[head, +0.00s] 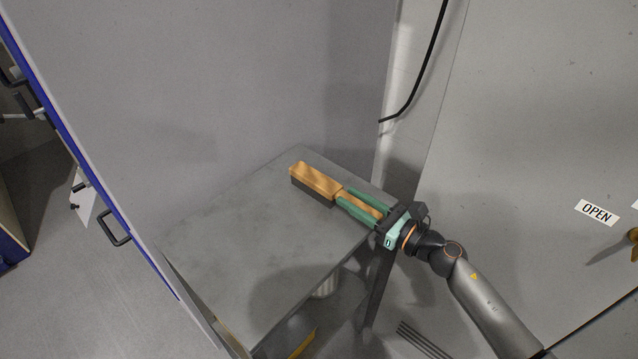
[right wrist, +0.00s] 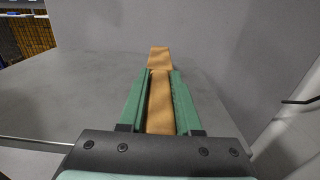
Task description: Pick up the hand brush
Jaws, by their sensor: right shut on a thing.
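The hand brush (head: 316,181) has a tan wooden body and handle with dark bristles underneath. It lies at the far right part of the grey table top in the head view, bristles facing down. My right gripper (head: 357,202) reaches in from the right, its green fingers shut on the brush handle, one on each side. In the right wrist view the brush (right wrist: 159,60) points straight away from me between the fingers of the gripper (right wrist: 158,92). I cannot tell whether the bristles touch the table. My left gripper is not in view.
The grey table (head: 215,240) is otherwise clear. Grey walls stand behind it and at the right, where an OPEN label (head: 597,212) shows. A black cable (head: 425,70) hangs at the back. A blue-edged panel with a dark handle (head: 115,232) is at the left.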

